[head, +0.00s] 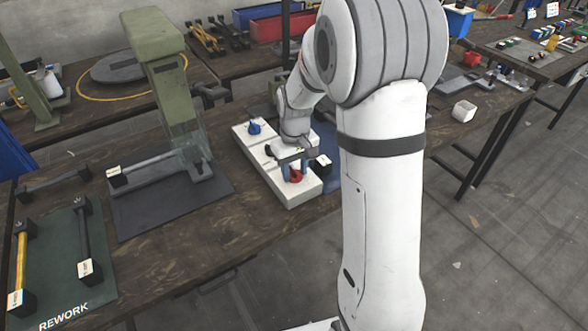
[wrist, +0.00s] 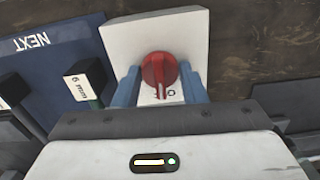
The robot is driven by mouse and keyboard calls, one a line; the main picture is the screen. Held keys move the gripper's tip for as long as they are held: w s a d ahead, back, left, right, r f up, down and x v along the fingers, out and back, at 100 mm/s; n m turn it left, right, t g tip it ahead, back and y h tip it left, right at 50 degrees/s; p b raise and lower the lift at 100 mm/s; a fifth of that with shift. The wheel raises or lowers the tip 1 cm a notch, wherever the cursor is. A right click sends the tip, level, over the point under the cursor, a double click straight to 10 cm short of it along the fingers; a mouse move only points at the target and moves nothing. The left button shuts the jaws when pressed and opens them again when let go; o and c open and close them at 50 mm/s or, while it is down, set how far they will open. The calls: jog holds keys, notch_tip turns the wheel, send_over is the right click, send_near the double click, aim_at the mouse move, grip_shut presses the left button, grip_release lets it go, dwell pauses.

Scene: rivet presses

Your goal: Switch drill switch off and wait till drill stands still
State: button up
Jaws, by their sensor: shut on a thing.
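A red rotary switch (wrist: 158,70) sits on a white box (wrist: 190,28) in the wrist view. My gripper (wrist: 160,88) is shut on this red knob, with one blue finger on each side. The knob's grip bar points toward my gripper, near a "0" mark partly hidden below it. In the head view the red knob (head: 296,177) is at the near end of the white boxes, under my gripper (head: 291,170). No turning drill can be made out, so whether it stands still cannot be seen.
A blue knob (head: 254,127) sits on the farther white box. A green press (head: 165,85) stands on the bench to the left. A blue mat marked "NEXT" (wrist: 50,60) carries a black block labelled "6 mm" (wrist: 90,80). A "REWORK" mat (head: 60,290) holds several rods.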

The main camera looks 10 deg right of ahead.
aim_at(296, 172)
jog(key=shift+n, duration=0.5)
jog(key=o, duration=1)
jog(key=shift+r, duration=0.15)
notch_tip(296, 172, up, 8)
jog(key=shift+f, duration=0.25)
jog(key=shift+s+r, duration=0.3)
jog(key=shift+r, duration=0.05)
jog(key=s+r+m+t+p, duration=0.1)
jog(key=s+r+m, duration=0.1)
jog(key=s, duration=0.8)
jog(key=s+r+m+t+p, duration=0.1)
jog(key=s+r, duration=0.3)
jog(key=s, duration=0.6)
jog(key=shift+s+m+t+p, duration=0.3)
jog(key=shift+s+m+p, duration=0.1)
